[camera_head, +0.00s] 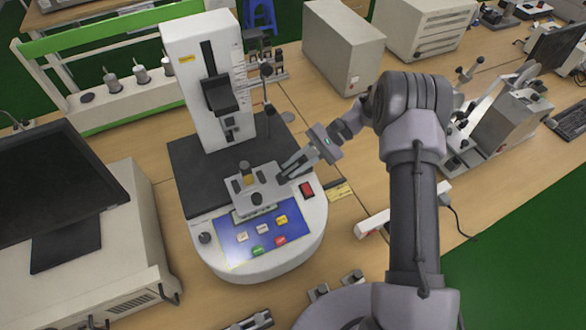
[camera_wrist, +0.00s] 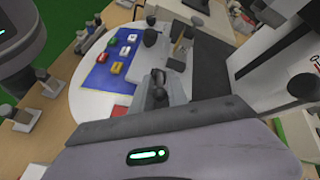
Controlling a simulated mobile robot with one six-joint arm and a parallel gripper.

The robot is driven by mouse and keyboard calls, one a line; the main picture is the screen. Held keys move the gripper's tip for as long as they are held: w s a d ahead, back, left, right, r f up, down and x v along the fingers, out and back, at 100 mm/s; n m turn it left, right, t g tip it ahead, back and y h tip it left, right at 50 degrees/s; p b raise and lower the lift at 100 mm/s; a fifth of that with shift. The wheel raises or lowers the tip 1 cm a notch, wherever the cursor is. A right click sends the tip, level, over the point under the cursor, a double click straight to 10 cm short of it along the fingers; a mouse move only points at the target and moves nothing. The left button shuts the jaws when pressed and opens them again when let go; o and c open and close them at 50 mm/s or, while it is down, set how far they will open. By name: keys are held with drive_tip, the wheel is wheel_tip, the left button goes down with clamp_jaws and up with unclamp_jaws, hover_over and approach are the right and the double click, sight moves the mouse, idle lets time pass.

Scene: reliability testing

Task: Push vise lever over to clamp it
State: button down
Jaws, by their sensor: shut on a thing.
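The grey vise (camera_head: 262,197) sits at the front of the white test machine's dark base, just behind its blue button panel. It also shows in the wrist view (camera_wrist: 178,75), ahead of my gripper. My gripper (camera_head: 284,172) reaches in from the right, its fingertips low at the vise's right side.
The machine's tall white column (camera_head: 205,80) stands behind the vise, with a thin rod topped by a black ball (camera_head: 266,70) to its right. The blue panel (camera_head: 258,238) has several coloured buttons. A red switch (camera_head: 306,189) lies just right of my fingertips. A monitor (camera_head: 50,185) stands left.

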drive_tip(key=shift+d+f+g+y+b, duration=0.15)
drive_tip(key=shift+f+g+y+b, duration=0.3)
drive_tip(key=shift+y+b, duration=0.45)
drive_tip(key=c, duration=1.4)
unclamp_jaws()
drive_tip(key=shift+c, duration=0.2)
drive_tip(key=v, duration=1.2)
drive_tip(key=shift+f, duration=0.15)
